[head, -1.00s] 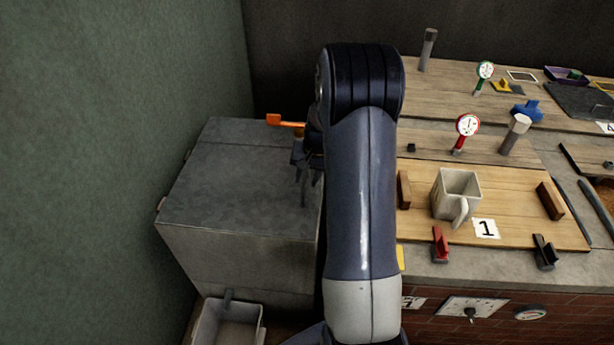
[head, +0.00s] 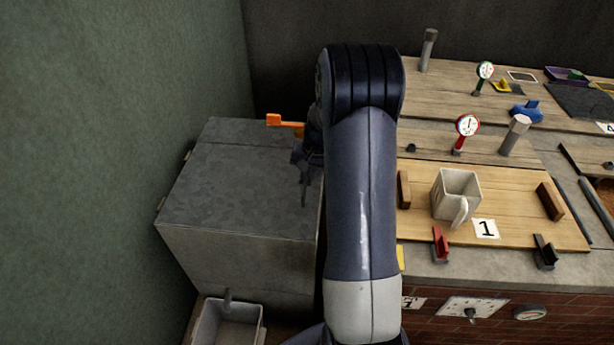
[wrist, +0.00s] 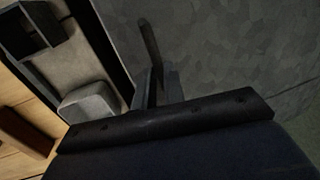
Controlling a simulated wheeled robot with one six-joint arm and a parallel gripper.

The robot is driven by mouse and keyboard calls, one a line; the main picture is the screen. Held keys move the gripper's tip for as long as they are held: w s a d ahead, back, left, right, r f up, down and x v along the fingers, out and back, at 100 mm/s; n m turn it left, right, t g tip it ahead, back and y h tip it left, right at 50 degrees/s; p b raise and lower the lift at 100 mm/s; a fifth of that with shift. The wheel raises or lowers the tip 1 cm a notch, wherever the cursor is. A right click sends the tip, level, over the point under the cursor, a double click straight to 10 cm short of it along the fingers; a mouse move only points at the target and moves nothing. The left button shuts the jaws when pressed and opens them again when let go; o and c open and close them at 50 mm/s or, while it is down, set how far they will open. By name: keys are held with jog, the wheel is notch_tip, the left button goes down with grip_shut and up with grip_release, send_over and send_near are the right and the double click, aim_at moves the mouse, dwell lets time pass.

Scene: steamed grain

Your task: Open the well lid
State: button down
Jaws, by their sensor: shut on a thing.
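The well lid (head: 235,190) is the flat, mottled grey top of the box at the left, lying level and closed. It also fills the upper right of the wrist view (wrist: 235,50). My gripper (head: 304,185) is at the lid's right side, partly hidden behind my arm in the head view. In the wrist view my gripper (wrist: 158,85) is shut on a thin dark bar (wrist: 149,42) that looks like the lid's handle. Where the bar joins the lid is hidden.
An orange piece (head: 286,123) shows beside my wrist at the lid's far edge. A grey bin (head: 225,325) stands below the box. The counter at right holds a mug (head: 456,193) and gauges. A green wall (head: 110,150) closes off the left.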

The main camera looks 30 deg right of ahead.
jog(key=w+a+r+p, duration=0.25)
jog(key=r+p, duration=0.25)
jog(key=r, duration=0.3)
jog(key=w+a+r+p, duration=0.2)
jog(key=a+r+p, duration=0.25)
jog(key=r, duration=0.25)
jog(key=w+a+r+p, duration=0.2)
jog(key=r+p, duration=0.3)
jog(key=r, duration=0.3)
jog(key=w+a+r+p, duration=0.4)
jog(key=w+a, duration=0.3)
jog(key=a, duration=0.5)
jog(key=w+a+r+p, duration=0.4)
jog(key=w+a+r, duration=0.2)
jog(key=a, duration=0.5)
jog(key=shift+w+a+r+p, duration=0.3)
jog(key=shift+w+a+r, duration=0.05)
jog(key=shift+w, duration=0.7)
jog(key=shift+a+r, duration=0.1)
jog(key=shift+r, duration=0.1)
jog(key=c, duration=1.7)
grip_release()
jog(key=shift+w+a+f, duration=0.15)
jog(key=shift+w+a, duration=0.2)
jog(key=shift+o, duration=1)
